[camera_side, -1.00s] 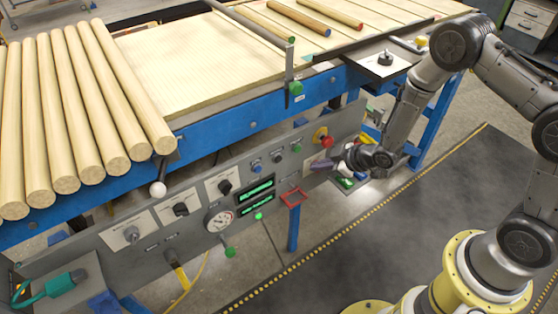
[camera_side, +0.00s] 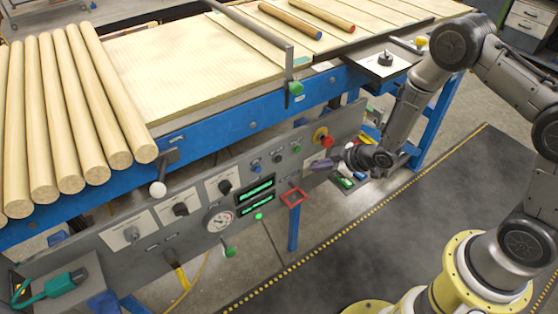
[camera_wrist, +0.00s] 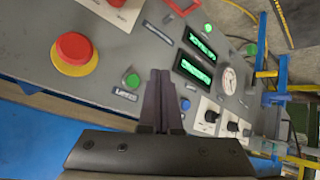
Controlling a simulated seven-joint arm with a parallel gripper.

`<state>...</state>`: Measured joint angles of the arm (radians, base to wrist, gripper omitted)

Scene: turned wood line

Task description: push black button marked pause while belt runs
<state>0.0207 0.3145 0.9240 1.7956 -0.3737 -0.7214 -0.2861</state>
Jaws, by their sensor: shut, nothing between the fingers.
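The belt (camera_side: 200,75) carries pale turned wood rods (camera_side: 85,105), and its control panel (camera_side: 330,130) hangs below the blue frame. A small dark button (camera_side: 278,158) sits between a blue button (camera_side: 256,166) and a green button (camera_side: 296,149); its marking is too small to read. My gripper (camera_side: 316,165) is shut and empty, in front of the panel, right of this row. In the wrist view, the shut fingers (camera_wrist: 160,82) lie between the green button (camera_wrist: 132,80) and the blue button (camera_wrist: 185,104), covering the place between them. I cannot tell whether they touch the panel.
A red mushroom button on yellow (camera_side: 326,141) is close to my gripper; it also shows in the wrist view (camera_wrist: 75,48). A red frame (camera_side: 293,197) sticks out below the buttons. Dark selector knobs (camera_side: 225,187), green displays (camera_side: 256,190) and a gauge (camera_side: 219,220) lie left.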

